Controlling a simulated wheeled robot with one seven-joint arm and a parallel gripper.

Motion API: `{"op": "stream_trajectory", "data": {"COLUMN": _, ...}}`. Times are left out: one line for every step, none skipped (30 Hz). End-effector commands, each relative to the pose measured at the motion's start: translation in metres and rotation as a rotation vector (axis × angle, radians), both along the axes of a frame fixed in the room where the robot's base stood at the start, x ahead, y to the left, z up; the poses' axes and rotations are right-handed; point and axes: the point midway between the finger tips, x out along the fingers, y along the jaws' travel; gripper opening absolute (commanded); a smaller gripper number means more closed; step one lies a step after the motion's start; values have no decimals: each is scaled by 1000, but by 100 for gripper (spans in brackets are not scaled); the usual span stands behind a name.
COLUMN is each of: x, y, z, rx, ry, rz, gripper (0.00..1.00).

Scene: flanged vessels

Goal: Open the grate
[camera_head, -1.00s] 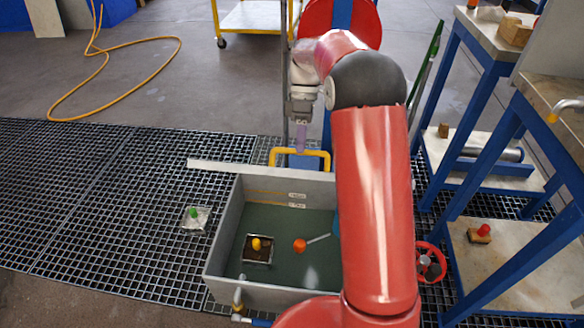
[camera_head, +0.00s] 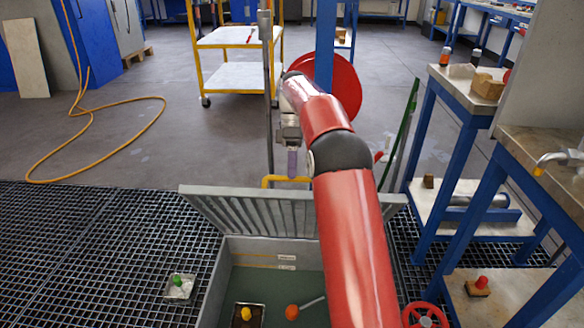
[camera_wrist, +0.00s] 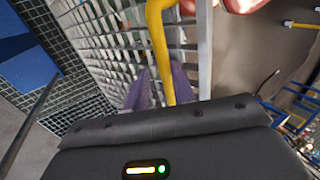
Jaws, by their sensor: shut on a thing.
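The grey slatted grate (camera_head: 235,212) stands raised and tilted at the far side of an open pit (camera_head: 215,290). Its yellow handle (camera_head: 268,181) shows just above its top edge. The grate's slats (camera_wrist: 105,45) and pale frame bar (camera_wrist: 205,50) lie beyond the fingers.
In the pit are a yellow-knobbed block (camera_head: 246,315) and an orange knob (camera_head: 292,312). A green-knobbed block (camera_head: 178,287) sits on the floor grating. A metal post (camera_head: 267,100) and red disc (camera_head: 335,85) stand behind. Blue-legged benches (camera_head: 455,140) crowd the right.

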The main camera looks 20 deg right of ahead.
Motion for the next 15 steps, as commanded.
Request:
{"op": "stream_trajectory", "data": {"x": 4, "y": -7, "z": -20, "rx": -14, "ry": 1, "rz": -10, "gripper": 0}}
{"op": "stream_trajectory", "data": {"x": 4, "y": -7, "z": -20, "rx": -14, "ry": 1, "rz": -10, "gripper": 0}}
{"op": "stream_trajectory", "data": {"x": 4, "y": -7, "z": -21, "rx": -14, "ry": 1, "rz": -10, "gripper": 0}}
{"op": "stream_trajectory", "data": {"x": 4, "y": -7, "z": -21, "rx": -14, "ry": 1, "rz": -10, "gripper": 0}}
{"op": "stream_trajectory", "data": {"x": 4, "y": -7, "z": -21, "rx": -14, "ry": 1, "rz": -10, "gripper": 0}}
{"op": "stream_trajectory", "data": {"x": 4, "y": -7, "z": -20, "rx": -14, "ry": 1, "rz": -11, "gripper": 30}}
{"op": "stream_trajectory", "data": {"x": 4, "y": -7, "z": -21, "rx": -14, "ry": 1, "rz": -11, "gripper": 34}}
{"op": "stream_trajectory", "data": {"x": 4, "y": -7, "z": -21, "rx": -14, "ry": 1, "rz": -10, "gripper": 36}}
{"op": "stream_trajectory", "data": {"x": 5, "y": -7, "z": -20, "rx": -13, "ry": -1, "rz": -11, "gripper": 36}}
{"op": "stream_trajectory", "data": {"x": 5, "y": -6, "z": -20, "rx": -13, "ry": -2, "rz": -10, "gripper": 36}}
{"op": "stream_trajectory", "data": {"x": 5, "y": -6, "z": -19, "rx": -13, "ry": -2, "rz": -10, "gripper": 36}}
{"op": "stream_trajectory", "data": {"x": 5, "y": -6, "z": -19, "rx": -12, "ry": -3, "rz": -9, "gripper": 36}}
{"op": "stream_trajectory", "data": {"x": 5, "y": -6, "z": -18, "rx": -12, "ry": -3, "rz": -9, "gripper": 36}}
{"op": "stream_trajectory", "data": {"x": 5, "y": -5, "z": -18, "rx": -12, "ry": -3, "rz": -9, "gripper": 36}}
{"op": "stream_trajectory", "data": {"x": 5, "y": -5, "z": -18, "rx": -10, "ry": -4, "rz": -8, "gripper": 36}}
